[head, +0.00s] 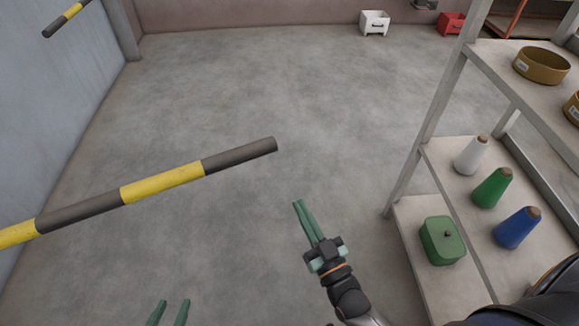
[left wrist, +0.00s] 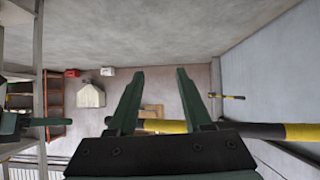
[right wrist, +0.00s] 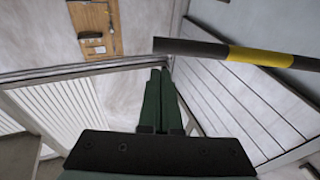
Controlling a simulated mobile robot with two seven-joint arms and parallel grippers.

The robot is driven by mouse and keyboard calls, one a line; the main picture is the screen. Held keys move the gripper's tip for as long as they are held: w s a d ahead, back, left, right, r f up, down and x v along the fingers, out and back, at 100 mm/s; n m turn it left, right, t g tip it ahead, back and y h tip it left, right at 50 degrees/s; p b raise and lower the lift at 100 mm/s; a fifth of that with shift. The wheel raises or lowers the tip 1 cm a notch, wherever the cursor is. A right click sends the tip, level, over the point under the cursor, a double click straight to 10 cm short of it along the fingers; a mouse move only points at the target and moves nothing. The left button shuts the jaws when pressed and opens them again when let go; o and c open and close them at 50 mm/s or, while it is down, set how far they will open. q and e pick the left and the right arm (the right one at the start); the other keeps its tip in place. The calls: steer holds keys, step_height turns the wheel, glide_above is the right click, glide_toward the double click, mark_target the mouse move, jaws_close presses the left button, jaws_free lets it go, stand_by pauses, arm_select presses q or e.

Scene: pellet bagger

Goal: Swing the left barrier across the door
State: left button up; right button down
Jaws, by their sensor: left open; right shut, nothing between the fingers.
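A near barrier pole (head: 160,183), striped yellow and dark grey, reaches in from the left edge of the head view and ends free in mid-picture. It also shows in the left wrist view (left wrist: 270,131), partly hidden behind the gripper, and in the right wrist view (right wrist: 262,56). A second striped pole (head: 66,17) is by the left wall, farther off. I cannot tell which is the left barrier. My left gripper (head: 172,304) is open and empty, below the near pole in the picture. My right gripper (head: 300,204) is shut and empty, right of the pole's free end. No door is clearly identifiable.
A shelf rack (head: 437,110) stands at right, with spools, a green box (head: 442,240) and brown round containers (head: 541,66). A white bin (head: 375,22) and a red bin (head: 452,22) are at the back wall. The middle floor is clear.

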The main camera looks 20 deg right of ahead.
steer(key=b, duration=0.1)
glide_toward(271, 152)
steer(key=x, duration=0.6)
steer(key=shift+w+b, duration=0.15)
steer(key=shift+b, duration=0.25)
arm_select(q)
steer(key=w+r+m+t+h, duration=0.1)
steer(key=w+r+t, duration=0.4)
steer(key=r, duration=0.5)
steer(key=shift+r, duration=0.3)
arm_select(e)
steer(key=shift+w, duration=0.3)
